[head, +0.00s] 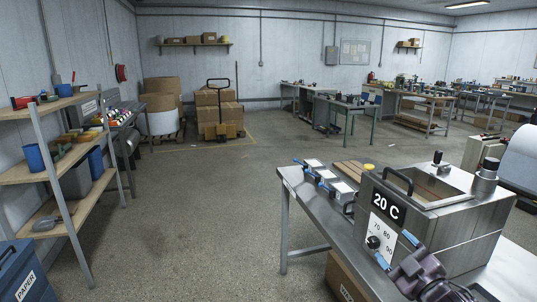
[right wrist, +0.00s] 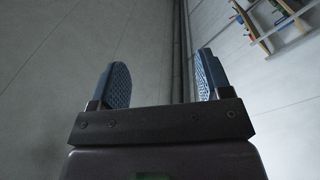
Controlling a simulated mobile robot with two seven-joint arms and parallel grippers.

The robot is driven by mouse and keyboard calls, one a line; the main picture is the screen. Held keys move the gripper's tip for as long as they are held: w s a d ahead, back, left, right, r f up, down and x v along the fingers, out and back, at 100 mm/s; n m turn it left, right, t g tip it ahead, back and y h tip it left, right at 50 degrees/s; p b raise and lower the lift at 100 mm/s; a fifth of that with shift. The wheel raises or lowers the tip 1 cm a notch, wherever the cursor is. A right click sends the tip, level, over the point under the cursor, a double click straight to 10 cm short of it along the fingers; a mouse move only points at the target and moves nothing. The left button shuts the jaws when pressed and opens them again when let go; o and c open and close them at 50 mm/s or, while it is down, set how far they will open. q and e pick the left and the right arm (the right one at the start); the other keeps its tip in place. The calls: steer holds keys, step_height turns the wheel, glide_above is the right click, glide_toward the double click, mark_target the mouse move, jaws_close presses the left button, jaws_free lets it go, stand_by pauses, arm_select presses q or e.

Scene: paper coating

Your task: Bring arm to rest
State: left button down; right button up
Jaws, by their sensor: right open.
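My right gripper (head: 397,251) is in the lower right of the head view, in front of the metal coating machine (head: 440,215) with its 20 C label. Its two blue fingers stand wide apart with nothing between them. I cannot tell from the head view whether the fingers touch the machine's front. My left gripper is not in view.
A metal table (head: 305,205) carries the machine and several small blue-handled items. A wooden shelf rack (head: 30,172) stands at the left, with a blue paper bin (head: 22,275) at the lower left. The concrete floor (head: 190,220) between them is clear.

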steer(key=s+f+m+g+h, duration=0.5)
steer(key=s+f+m, duration=0.5)
steer(key=s+f, duration=1.5)
step_height(320, 180, down, 3)
steer(key=shift+a+r+g, duration=0.15)
steer(key=shift+a+g, duration=0.2)
steer(key=shift+g, duration=0.55)
steer(key=shift+s, duration=0.1)
